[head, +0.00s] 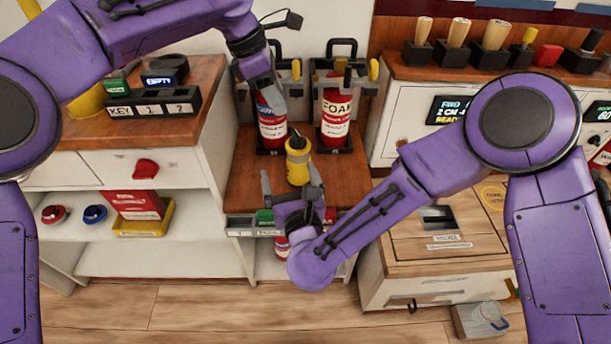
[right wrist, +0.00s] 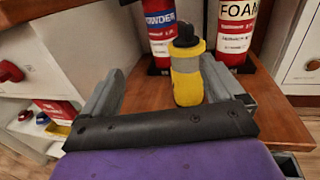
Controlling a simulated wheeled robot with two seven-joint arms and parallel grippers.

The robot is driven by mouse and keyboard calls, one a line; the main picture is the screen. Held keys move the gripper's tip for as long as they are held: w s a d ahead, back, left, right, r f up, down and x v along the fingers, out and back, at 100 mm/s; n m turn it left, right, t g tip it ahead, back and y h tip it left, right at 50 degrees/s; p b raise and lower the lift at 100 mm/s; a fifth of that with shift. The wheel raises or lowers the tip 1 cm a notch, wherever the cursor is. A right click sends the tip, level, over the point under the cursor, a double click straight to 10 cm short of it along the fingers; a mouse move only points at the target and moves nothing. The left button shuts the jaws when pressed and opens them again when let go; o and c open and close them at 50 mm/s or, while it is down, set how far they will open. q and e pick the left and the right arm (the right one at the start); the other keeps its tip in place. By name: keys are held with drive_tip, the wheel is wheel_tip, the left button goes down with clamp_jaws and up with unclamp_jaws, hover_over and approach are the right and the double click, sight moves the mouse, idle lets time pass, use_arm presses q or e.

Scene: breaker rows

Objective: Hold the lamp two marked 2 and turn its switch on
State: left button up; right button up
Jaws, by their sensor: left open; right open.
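A yellow lamp (head: 298,163) with a grey band and a dark top stands upright on the brown wooden shelf, in front of the red extinguishers. It also shows in the right wrist view (right wrist: 187,82). I cannot read a 2 on it, and its switch cannot be made out. My right gripper (head: 290,178) is open and empty. Its two grey fingers point toward the lamp, and in the right wrist view the lamp appears between and beyond them, nearer the right finger. My left gripper (head: 268,90) is open, pointing down in front of the powder extinguisher (head: 271,128).
A foam extinguisher (head: 335,115) stands beside the powder one, close behind the lamp. A wooden box (head: 445,245) stands at the right. Low trays (head: 240,227) line the shelf's front.

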sight(297, 146)
drive_tip(key=shift+m+h, duration=0.3)
drive_tip(key=w+d+f, duration=0.2)
drive_tip(key=w+d, duration=0.1)
drive_tip(key=shift+w+d+f, duration=0.1)
drive_tip(key=shift+d+f, duration=0.2)
drive_tip(key=w, duration=0.3)
drive_tip(key=w+a, duration=0.1)
drive_tip(key=w, duration=0.2)
drive_tip(key=w+a, duration=0.1)
drive_tip(key=w, duration=0.2)
drive_tip(key=shift+w, duration=0.3)
